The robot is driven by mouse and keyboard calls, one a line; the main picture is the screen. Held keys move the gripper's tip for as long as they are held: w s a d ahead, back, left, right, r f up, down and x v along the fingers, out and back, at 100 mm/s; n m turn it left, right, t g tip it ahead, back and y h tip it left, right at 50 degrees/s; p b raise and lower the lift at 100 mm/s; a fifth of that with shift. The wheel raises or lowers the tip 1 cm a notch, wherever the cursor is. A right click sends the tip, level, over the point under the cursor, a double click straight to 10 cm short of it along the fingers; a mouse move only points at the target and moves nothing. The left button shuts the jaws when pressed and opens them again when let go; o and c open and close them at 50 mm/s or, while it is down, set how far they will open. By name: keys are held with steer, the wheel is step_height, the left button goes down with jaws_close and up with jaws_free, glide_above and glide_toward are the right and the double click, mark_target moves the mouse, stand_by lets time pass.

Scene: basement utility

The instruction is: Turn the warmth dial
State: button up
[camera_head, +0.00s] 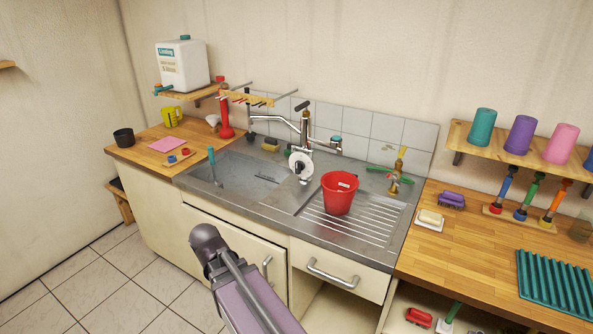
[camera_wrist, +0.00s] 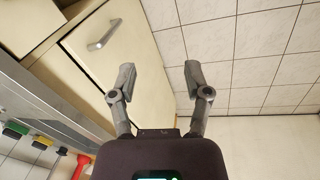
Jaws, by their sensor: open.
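No part is clearly marked as the warmth dial. A round white disc (camera_head: 300,163) with a dark centre stands below the metal tap (camera_head: 303,125) at the back of the sink; it may be the dial, but its marks are too small to read. My gripper (camera_wrist: 159,76) is open in the wrist view, with nothing between its fingers. It points past the cream cabinet door (camera_wrist: 112,50) toward the tiled floor. In the head view my arm is low in front of the cabinet, well apart from the disc, and the fingers cannot be made out.
A red bucket (camera_head: 340,193) stands on the drainboard, right of the disc. A blue-handled brush (camera_head: 213,165) stands in the sink basin (camera_head: 238,175). A white canister (camera_head: 182,64) sits on the upper left shelf. Drawer and door handles stick out from the cabinet front.

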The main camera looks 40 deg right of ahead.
mark_target(296, 167)
steer(key=w+d+r+n+t+h+b, duration=0.1)
steer(key=w+d+n+h, duration=0.3)
steer(key=d, duration=0.5)
steer(key=w+d+r+n+t+h+b, duration=0.1)
steer(key=w+d+n+h+b, duration=0.2)
steer(key=w+d, duration=0.4)
steer(key=w+d+r+n+t+h+b, duration=0.1)
steer(key=w+d+n+h+b, duration=0.3)
steer(key=d, duration=0.7)
steer(key=shift+w+n+t+h, duration=0.3)
steer(key=shift+w+n, duration=0.6)
steer(key=shift+w, duration=0.05)
steer(key=w+d+r+n+h+b, duration=0.1)
steer(key=d+n, duration=0.1)
steer(key=w+d+r+n+t+h+b, duration=0.1)
steer(key=w+d+n, duration=0.1)
steer(key=w+d+r+n+t+h+b, duration=0.1)
steer(key=d+n, duration=0.1)
steer(key=n, duration=0.1)
steer(key=shift+w+d+r, duration=0.15)
steer(key=shift+w+d, duration=0.2)
steer(key=shift+w+d+r+n, duration=0.15)
steer(key=shift+d+r+n, duration=0.05)
steer(key=shift+n, duration=0.4)
steer(key=shift+d, duration=0.1)
steer(key=x, duration=1.3)
steer(key=shift+w+d+r, duration=0.2)
steer(key=shift+w+d, duration=0.05)
